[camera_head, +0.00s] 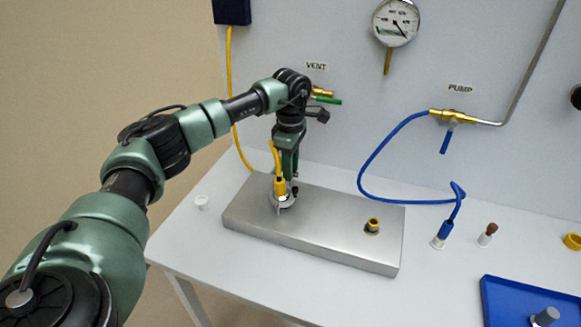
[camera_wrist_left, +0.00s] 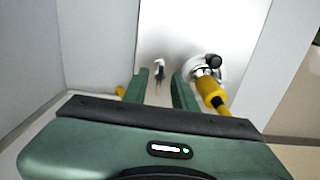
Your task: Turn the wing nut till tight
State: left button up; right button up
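My left gripper (camera_head: 289,178) points down over the left part of the metal block (camera_head: 330,232), close beside the yellow plug (camera_head: 280,187). In the left wrist view its two green fingers (camera_wrist_left: 163,88) stand apart, with nothing clamped. A small silvery piece (camera_wrist_left: 158,68), possibly the wing nut, shows in the gap just beyond the fingertips; it is too small to tell its shape. To its right, a round silver flange (camera_wrist_left: 221,74) carries the yellow plug (camera_wrist_left: 211,93) and a black knob (camera_wrist_left: 213,60). In the head view the gripper hides the silvery piece. My right gripper is not in view.
A brass fitting (camera_head: 372,226) stands on the block's right part. A yellow hose (camera_head: 233,110) runs behind my arm. A blue hose (camera_head: 366,168) ends in a blue plug (camera_head: 443,232) on the table. A blue tray (camera_head: 497,300) lies front right. The panel wall rises behind.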

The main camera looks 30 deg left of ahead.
pick_arm(q)
jog(key=shift+r, duration=0.15)
notch_tip(320, 180, up, 8)
jog(key=shift+f+b, duration=0.25)
jog(key=shift+b, duration=0.55)
